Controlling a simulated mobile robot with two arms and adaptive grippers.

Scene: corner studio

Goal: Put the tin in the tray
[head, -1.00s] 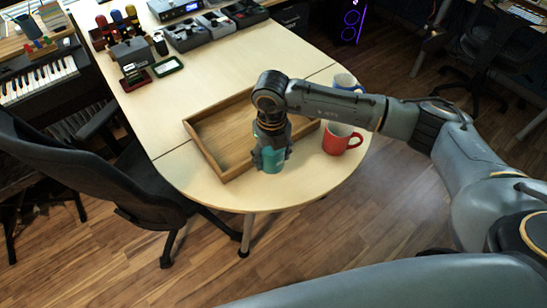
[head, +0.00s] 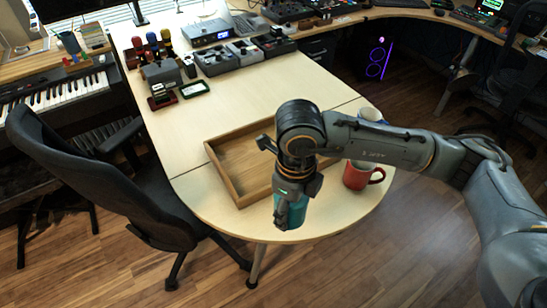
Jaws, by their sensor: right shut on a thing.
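The teal tin (head: 298,213) is between the fingers of my right gripper (head: 288,210), which points down and is shut on it. The fingers hide part of the tin. In the head view the tin shows just in front of the tray, over the table's front end, and looks held above the surface. The wooden tray (head: 222,172) is a shallow rectangle on the table. My right arm covers its right part; the bare floor of its left part shows empty. My left gripper is not in view.
A red mug (head: 358,177) stands right of the tray, close to my right forearm. A blue and white mug (head: 371,114) is partly hidden behind the arm. An office chair (head: 110,190) stands at the left. The table (head: 240,105) is clear behind the tray.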

